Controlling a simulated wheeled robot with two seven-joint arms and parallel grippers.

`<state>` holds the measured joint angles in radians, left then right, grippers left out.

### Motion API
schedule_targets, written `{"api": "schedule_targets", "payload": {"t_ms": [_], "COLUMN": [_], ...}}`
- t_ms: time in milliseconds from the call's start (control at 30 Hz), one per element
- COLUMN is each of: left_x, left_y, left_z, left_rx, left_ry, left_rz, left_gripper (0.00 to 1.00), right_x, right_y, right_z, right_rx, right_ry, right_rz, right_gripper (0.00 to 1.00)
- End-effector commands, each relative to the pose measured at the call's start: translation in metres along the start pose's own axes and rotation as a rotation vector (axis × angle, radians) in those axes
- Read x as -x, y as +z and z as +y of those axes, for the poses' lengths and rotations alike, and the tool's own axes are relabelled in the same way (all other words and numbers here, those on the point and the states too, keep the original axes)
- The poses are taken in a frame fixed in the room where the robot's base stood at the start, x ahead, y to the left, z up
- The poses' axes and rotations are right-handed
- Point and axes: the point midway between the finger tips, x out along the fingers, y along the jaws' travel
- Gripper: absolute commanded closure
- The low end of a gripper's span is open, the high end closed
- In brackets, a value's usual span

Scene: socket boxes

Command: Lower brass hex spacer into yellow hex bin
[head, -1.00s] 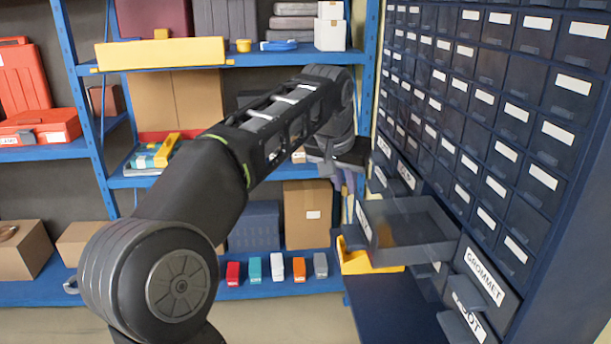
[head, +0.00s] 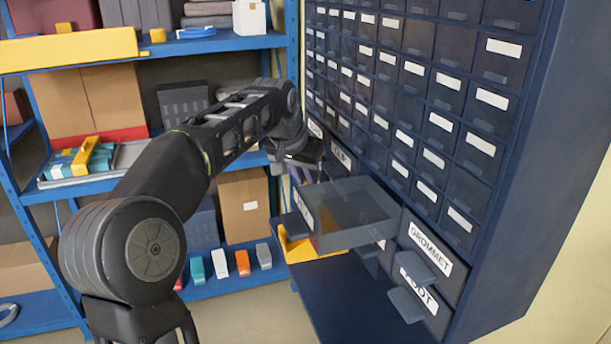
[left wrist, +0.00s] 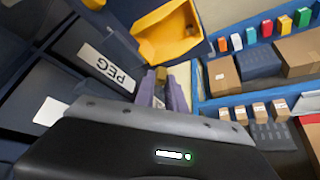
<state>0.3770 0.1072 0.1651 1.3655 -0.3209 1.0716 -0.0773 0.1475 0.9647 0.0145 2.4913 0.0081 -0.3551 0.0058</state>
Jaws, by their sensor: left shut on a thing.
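My left gripper (head: 301,174) is in front of the drawer cabinet, above and behind the open drawer. In the left wrist view its purple fingers (left wrist: 162,92) are shut on a small brass spacer (left wrist: 161,73), whose end shows between the fingertips. The spacer cannot be made out in the head view. The yellow bin (head: 302,247) shows partly beneath the open drawer; in the left wrist view the yellow bin (left wrist: 148,47) is open and lies beyond the fingertips. The spacer is apart from the bin. My right gripper is not in view.
A grey open drawer (head: 352,228) juts out over part of the yellow bin. The dark blue cabinet (head: 490,215) rises at the right. Blue shelving (head: 240,289) with cartons and several small coloured boxes stands behind. A drawer labelled PEG (left wrist: 95,58) is close to the gripper.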

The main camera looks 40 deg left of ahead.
Motion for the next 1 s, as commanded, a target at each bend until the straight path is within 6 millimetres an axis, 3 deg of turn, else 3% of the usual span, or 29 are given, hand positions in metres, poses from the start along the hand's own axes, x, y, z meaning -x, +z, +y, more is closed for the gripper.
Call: {"api": "schedule_targets", "payload": {"t_ms": [300, 500, 1000], "left_x": [-0.052, -0.073, -0.077], "left_y": [0.03, 0.042, 0.044], "left_z": [0.0, -0.001, 0.0], "left_rx": [0.0, 0.001, 0.0], "left_ry": [0.0, -0.001, 0.0], "left_rz": [-0.001, 0.0, 0.0], "left_gripper": [1.0, 1.0, 1.0], "right_x": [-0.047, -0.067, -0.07], "right_y": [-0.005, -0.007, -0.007], "right_z": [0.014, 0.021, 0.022], "right_rx": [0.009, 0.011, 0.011], "right_ry": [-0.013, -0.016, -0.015], "right_rz": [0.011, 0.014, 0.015], "right_gripper": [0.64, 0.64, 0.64]}}
